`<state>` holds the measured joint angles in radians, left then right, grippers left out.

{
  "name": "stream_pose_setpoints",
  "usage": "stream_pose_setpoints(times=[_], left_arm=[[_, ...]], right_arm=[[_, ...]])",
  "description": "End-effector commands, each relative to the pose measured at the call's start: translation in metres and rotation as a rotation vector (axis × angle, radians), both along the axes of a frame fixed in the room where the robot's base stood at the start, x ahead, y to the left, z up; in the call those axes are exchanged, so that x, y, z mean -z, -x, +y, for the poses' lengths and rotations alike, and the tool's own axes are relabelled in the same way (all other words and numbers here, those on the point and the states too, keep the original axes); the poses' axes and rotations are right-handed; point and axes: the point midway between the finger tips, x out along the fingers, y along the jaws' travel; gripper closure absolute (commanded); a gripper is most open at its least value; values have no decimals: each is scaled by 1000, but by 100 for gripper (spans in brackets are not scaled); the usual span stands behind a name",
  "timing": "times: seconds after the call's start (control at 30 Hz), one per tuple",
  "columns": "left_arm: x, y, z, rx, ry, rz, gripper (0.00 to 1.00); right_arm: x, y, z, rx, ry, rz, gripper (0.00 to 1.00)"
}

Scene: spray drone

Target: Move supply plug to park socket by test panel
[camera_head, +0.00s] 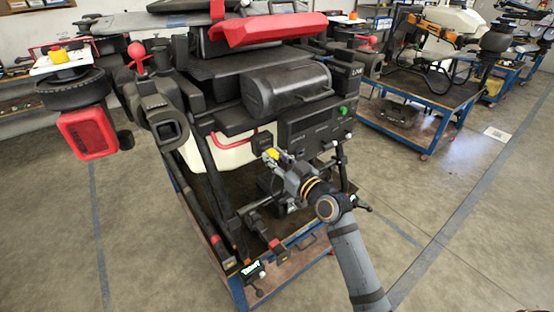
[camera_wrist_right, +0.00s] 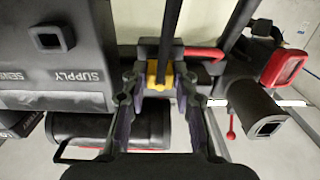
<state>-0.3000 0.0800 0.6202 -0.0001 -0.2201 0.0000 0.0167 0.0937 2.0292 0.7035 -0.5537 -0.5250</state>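My right gripper (camera_head: 276,160) reaches to the front of the drone, below the black panel box (camera_head: 318,120) with a green button. A small yellow part (camera_head: 271,153), probably the supply plug, is at its fingertips. In the right wrist view my right gripper (camera_wrist_right: 158,82) has its fingers apart, one on each side of this yellow part (camera_wrist_right: 152,73). Whether they touch it is unclear. A square socket (camera_wrist_right: 50,38) near the upside-down word SUPPLY is at left, apart from the fingers. The park socket cannot be made out. My left gripper is not seen.
A red handle or cable (camera_wrist_right: 203,53) lies just right of the yellow part. The drone stands on a blue-edged cart (camera_head: 237,292). Open floor (camera_head: 440,190) lies to the right.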

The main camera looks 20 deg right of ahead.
Motion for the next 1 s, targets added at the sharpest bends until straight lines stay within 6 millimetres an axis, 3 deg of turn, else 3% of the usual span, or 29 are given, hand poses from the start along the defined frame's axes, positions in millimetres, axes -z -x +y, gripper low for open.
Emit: stream_pose_setpoints(times=[0.03,0.13,0.47,0.73,1.0], left_arm=[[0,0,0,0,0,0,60],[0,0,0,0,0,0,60],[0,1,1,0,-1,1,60],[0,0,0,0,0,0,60],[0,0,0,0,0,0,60]], right_arm=[[0,0,0,0,0,0,62],[0,0,0,0,0,0,49],[1,3,-2,0,2,0,49],[2,51,-18,-3,10,3,49],[0,71,-25,-1,2,0,49]])
